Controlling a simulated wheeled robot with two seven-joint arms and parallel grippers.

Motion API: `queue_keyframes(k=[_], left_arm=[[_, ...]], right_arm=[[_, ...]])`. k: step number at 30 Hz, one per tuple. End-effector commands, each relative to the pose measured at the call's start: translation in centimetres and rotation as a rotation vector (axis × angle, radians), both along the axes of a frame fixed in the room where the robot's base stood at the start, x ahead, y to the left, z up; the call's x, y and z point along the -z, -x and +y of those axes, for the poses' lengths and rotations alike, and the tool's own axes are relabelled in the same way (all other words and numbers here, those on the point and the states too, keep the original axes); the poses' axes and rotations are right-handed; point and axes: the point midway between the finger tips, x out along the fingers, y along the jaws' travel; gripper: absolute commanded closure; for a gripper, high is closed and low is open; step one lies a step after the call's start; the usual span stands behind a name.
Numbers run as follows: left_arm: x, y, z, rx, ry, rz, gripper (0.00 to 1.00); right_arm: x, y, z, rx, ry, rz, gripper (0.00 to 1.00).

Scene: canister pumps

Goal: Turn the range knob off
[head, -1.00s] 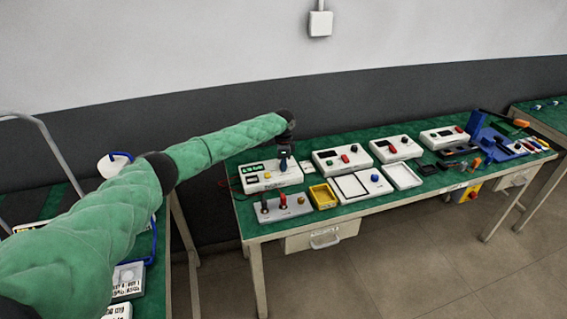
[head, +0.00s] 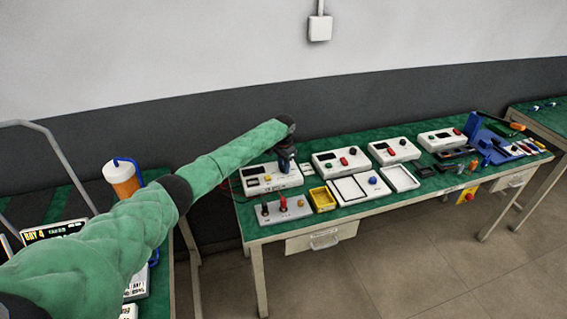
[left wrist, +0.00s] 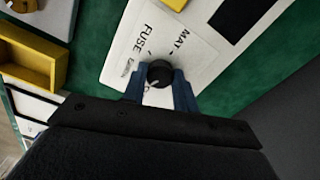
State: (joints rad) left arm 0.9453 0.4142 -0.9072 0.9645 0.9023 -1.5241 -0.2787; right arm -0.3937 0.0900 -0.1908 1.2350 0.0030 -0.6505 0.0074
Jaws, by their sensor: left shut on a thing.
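The range knob (left wrist: 158,74) is a round black knob on a white meter panel (left wrist: 125,65) with the letters "FUSE" and "MAT", in the left wrist view. My left gripper (left wrist: 160,88) is shut on the knob, its blue fingers on either side of it. In the head view, the white meter (head: 285,181) stands at the left end of the green bench, and my left gripper (head: 287,158) reaches down to it. There the gripper hides the knob. The meter's small display (head: 253,181) looks dark. My right gripper is not in view.
In front of the meter are a grey panel (head: 297,214) with knobs or posts and a yellow bin (head: 322,199). More white instruments (head: 342,161) stand to the right. An orange canister (head: 122,181) with a blue handle is on the left table.

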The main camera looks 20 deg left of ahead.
Motion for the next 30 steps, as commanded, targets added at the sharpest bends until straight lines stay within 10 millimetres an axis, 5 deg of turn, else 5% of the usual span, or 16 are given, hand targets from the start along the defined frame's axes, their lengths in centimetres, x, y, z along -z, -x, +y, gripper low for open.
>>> queue_keyframes(k=[15, 30], left_arm=[[-0.3, -0.1, 0.0, -0.379, 0.001, -0.002, 0.94], [-0.3, -0.2, 0.0, -0.476, 0.002, -0.005, 0.94]], right_arm=[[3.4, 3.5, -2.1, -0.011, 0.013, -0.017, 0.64], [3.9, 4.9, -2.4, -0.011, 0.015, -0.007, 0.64]])
